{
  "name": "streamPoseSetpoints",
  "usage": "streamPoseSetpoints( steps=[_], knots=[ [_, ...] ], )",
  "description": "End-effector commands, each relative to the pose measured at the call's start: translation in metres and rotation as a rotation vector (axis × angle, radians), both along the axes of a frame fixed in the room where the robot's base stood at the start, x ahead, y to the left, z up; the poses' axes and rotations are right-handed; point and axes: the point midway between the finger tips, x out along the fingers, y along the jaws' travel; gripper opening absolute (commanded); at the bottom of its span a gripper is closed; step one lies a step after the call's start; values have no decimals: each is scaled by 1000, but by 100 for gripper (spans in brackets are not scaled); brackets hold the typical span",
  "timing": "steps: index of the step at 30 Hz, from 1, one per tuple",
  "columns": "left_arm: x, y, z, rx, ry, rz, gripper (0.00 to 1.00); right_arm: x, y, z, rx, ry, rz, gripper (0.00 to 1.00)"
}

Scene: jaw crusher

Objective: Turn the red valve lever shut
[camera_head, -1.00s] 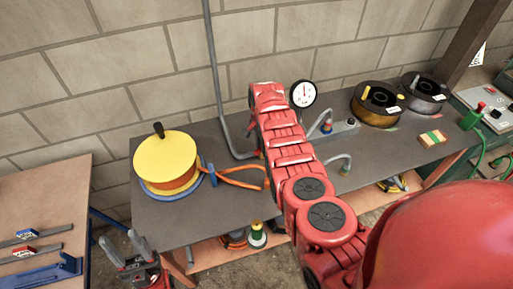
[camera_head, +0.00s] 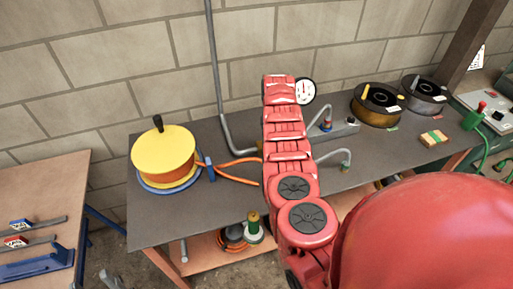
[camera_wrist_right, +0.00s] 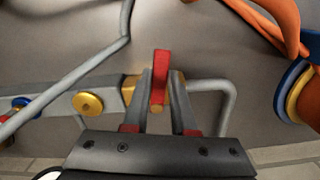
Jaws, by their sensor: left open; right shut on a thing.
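The red valve lever (camera_wrist_right: 161,62) shows in the right wrist view, between the fingers of my right gripper (camera_wrist_right: 161,82), which is shut on it. In that picture the lever points up, across the line of the grey pipe (camera_wrist_right: 212,86) and brass fitting (camera_wrist_right: 130,90). The valve body under the lever is mostly hidden by the fingers. In the head view my right arm covers the lever and the right gripper.
A brown table (camera_head: 50,190) with tools stands at the left. The bench's front left is clear.

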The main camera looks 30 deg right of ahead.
Motion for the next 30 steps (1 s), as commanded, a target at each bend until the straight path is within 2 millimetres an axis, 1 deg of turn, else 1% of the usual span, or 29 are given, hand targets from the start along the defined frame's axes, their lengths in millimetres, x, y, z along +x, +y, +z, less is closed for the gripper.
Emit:
streamPoseSetpoints(
  steps=[1,4,12,28,29,30],
  knots=[
    [0,0,0,0,0,0,50,-2,-5,0,-1,-1,26,0],
    [0,0,-1,0,0,0,50,-5,-9,-1,-1,0,80,0],
    [0,0,-4,0,0,0,50,-7,-15,-1,-1,1,175,0],
    [0,0,-5,0,0,0,50,-7,-16,0,-1,0,199,0],
    [0,0,-5,0,0,0,50,-7,-16,0,-1,0,199,26],
    [0,0,-5,0,0,0,50,-7,-16,0,-1,0,199,34]
  ],
)
